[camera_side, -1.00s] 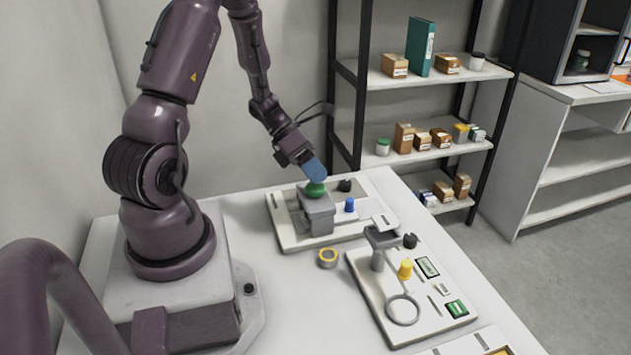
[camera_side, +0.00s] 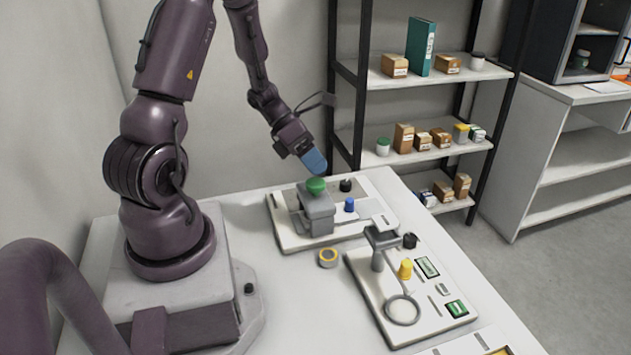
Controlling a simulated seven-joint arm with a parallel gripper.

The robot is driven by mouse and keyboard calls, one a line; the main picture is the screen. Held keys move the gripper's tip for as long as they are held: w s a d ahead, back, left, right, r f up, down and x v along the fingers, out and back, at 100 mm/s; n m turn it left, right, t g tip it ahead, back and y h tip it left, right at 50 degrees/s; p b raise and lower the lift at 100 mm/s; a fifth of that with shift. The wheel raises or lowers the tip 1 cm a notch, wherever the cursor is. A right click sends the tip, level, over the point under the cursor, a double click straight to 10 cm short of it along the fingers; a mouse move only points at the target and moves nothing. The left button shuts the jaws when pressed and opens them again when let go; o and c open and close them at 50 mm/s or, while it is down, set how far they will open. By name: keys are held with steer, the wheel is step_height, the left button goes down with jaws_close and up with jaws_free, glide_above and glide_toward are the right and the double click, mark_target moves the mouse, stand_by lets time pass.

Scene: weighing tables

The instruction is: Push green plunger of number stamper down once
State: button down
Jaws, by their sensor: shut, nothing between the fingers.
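The number stamper is a grey block (camera_side: 319,215) on a pale board (camera_side: 284,240) at the back of the table. Its green plunger (camera_side: 316,186) is a rounded knob on top of the block. My gripper (camera_side: 316,164) has blue fingers, shut and empty, pointing down just above the green plunger. A narrow gap appears to lie between the fingertips and the plunger. The whole top of the plunger is in view.
The stamper's board also bears a blue knob (camera_side: 349,204) and a black knob (camera_side: 346,185). A second board (camera_side: 440,318) in front holds a grey post, a yellow knob (camera_side: 405,269) and a ring. A yellow-grey roll (camera_side: 328,257) lies between. A shelf (camera_side: 425,150) stands behind.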

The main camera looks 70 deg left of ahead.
mark_target(313, 181)
steer(key=shift+r, duration=0.15)
steer(key=shift+r, duration=2.45)
steer(key=shift+s+f+m+g, duration=0.2)
steer(key=shift+s+m+g, duration=0.1)
steer(key=shift+m, duration=0.7)
steer(key=s+d+r+m+y, duration=0.3)
steer(key=d+r+m, duration=0.5)
steer(key=m, duration=0.8)
steer(key=s+d+r+m+y, duration=0.3)
steer(key=d+r+m, duration=0.5)
steer(key=m, duration=0.9)
steer(key=shift+s+d+y, duration=0.4)
steer(key=shift+s+d, duration=0.1)
